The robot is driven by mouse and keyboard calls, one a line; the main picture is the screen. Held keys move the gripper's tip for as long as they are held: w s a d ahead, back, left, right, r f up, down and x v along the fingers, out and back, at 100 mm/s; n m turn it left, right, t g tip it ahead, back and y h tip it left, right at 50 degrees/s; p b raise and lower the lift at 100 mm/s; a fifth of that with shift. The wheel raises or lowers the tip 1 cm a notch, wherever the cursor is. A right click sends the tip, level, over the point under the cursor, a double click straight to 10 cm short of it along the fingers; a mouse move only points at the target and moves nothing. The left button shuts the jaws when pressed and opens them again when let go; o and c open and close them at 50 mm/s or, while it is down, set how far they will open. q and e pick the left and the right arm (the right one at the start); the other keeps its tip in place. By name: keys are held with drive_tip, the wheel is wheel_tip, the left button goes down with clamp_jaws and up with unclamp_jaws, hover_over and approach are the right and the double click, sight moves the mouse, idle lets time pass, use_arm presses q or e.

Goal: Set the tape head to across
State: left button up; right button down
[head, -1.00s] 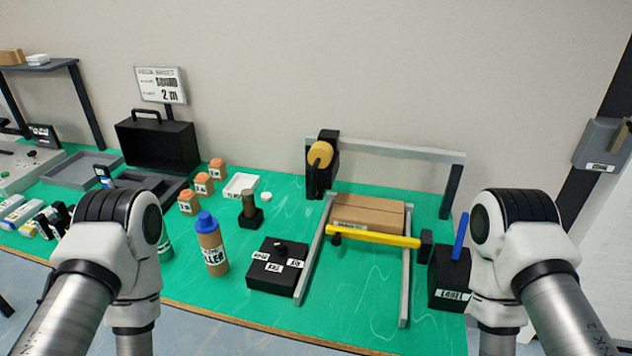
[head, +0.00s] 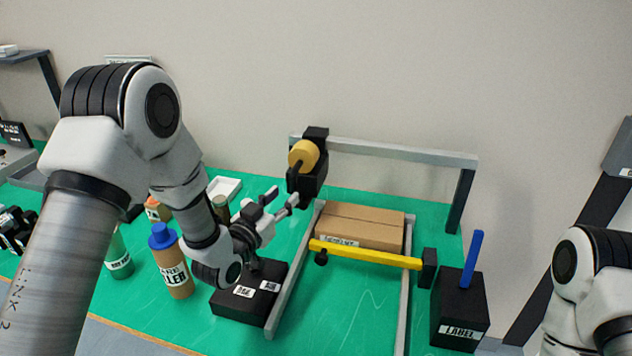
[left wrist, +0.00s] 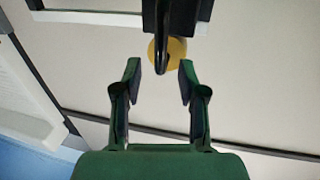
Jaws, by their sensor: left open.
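The tape head (head: 314,183) is a black block with a yellow tape roll (head: 303,155), hung at the left end of a grey rail. A black lever hangs in front of it. My left gripper (head: 284,199) is open and empty just to the left and in front of the tape head. In the left wrist view, the black lever (left wrist: 163,45) and yellow roll show just beyond and between the open fingertips (left wrist: 160,75); I see no contact. The black labelled box (head: 240,310) lies below my left gripper, its knob mostly hidden. My right gripper is out of view.
A cardboard box (head: 362,222) lies between grey side rails, behind a yellow bar (head: 365,255). A black LABEL box (head: 460,310) with a blue stick stands right. A blue-capped FILLER bottle (head: 174,268) stands left of my left wrist. The grey overhead rail (head: 400,151) spans the back.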

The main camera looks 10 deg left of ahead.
sight(292, 185)
use_arm(q)
drive_tip(key=shift+w+d+r+p, duration=0.1)
drive_tip(key=shift+w+r+p, duration=0.45)
drive_tip(key=shift+w, duration=0.25)
drive_tip(key=x, duration=0.2)
drive_tip(key=f+x, duration=0.1)
drive_tip(key=x, duration=0.1)
drive_tip(key=shift+w+d, duration=0.15)
drive_tip(key=shift+w, duration=0.2)
drive_tip(key=shift+s+r, duration=0.15)
drive_tip(key=shift+s, duration=0.15)
drive_tip(key=shift+c, duration=0.3)
clamp_jaws()
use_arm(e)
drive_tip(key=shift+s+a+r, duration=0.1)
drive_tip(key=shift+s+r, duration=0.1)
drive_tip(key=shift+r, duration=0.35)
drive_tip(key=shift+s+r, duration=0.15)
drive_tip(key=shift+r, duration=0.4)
